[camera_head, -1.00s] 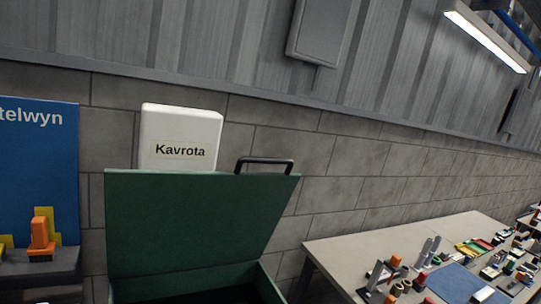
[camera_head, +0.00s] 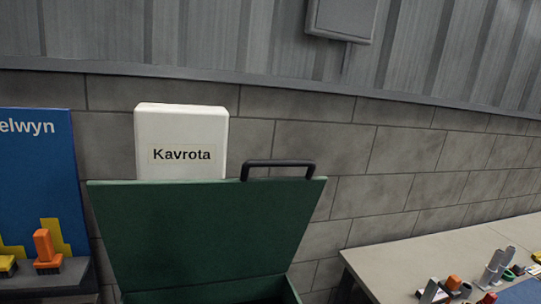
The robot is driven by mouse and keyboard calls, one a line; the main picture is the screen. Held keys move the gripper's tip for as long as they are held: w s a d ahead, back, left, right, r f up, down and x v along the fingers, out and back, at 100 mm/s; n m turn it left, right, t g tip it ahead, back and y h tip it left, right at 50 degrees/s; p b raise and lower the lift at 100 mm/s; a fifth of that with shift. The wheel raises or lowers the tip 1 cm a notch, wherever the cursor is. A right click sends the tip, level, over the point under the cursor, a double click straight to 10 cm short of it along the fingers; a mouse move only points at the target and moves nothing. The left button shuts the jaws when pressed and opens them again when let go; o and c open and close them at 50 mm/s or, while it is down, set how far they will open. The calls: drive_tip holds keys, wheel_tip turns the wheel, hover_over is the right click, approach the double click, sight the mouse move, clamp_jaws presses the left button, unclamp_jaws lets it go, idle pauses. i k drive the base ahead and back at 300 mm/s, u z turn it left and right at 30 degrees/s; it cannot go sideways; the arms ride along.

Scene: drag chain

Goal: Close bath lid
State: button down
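The green bath lid (camera_head: 205,235) stands raised, tilted up from the bath. A black handle (camera_head: 278,164) sits on the lid's top edge, right of its middle. The bath (camera_head: 290,291) shows only as a dark opening and a bit of green rim at the bottom of the view. My gripper is not in view, so its state and its place relative to the lid are hidden.
A white box labelled Kavrota (camera_head: 181,142) is behind the lid, in front of the block wall. A blue board (camera_head: 40,165) and a shelf with brushes (camera_head: 47,250) are at left. A cluttered workbench (camera_head: 425,250) is at right.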

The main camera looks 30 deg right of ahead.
sight(158, 234)
drive_tip(key=z, duration=0.05)
drive_tip(key=i, duration=1)
drive_tip(key=u, duration=0.05)
